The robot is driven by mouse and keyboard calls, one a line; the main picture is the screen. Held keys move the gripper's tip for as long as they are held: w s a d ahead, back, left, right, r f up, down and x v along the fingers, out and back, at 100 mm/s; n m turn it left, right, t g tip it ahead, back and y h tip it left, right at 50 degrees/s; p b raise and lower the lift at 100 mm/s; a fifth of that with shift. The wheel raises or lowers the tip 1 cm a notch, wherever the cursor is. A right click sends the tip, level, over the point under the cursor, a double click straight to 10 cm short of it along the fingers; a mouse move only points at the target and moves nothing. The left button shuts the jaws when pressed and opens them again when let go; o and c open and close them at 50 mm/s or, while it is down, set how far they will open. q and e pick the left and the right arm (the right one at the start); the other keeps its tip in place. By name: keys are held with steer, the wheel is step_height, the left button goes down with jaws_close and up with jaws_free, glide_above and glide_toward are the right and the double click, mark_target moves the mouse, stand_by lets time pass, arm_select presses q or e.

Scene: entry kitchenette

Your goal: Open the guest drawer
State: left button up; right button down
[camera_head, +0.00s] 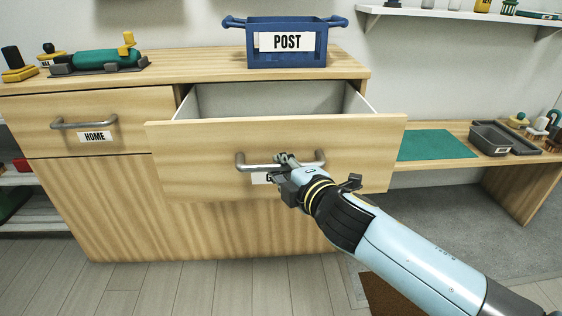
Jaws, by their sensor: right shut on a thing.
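The guest drawer (190,165) is pulled out from the wooden cabinet, and its pale, empty-looking inside shows behind the front panel. Its bar handle (241,163) runs across the front. My right gripper (285,162) is shut on the middle of this handle. The gripper covers most of the label below the handle, so the word cannot be read. My left gripper is not in view.
To the left, a shut drawer (30,118) is labelled HOME. A blue POST crate (285,60) and a green item (105,57) stand on the cabinet top. A bench with a green mat (437,145) and grey tray (490,140) is at right.

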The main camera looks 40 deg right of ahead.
steer(key=c, duration=1.7)
jaws_free()
steer(key=shift+c, duration=0.2)
steer(key=o, duration=0.5)
steer(key=shift+s, duration=0.1)
steer(key=shift+c, duration=0.2)
steer(key=shift+o, duration=0.2)
steer(key=shift+s, duration=0.15)
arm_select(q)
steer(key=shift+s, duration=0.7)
arm_select(e)
steer(key=v, duration=1.1)
steer(key=shift+s+r, duration=0.2)
steer(key=shift+s, duration=0.1)
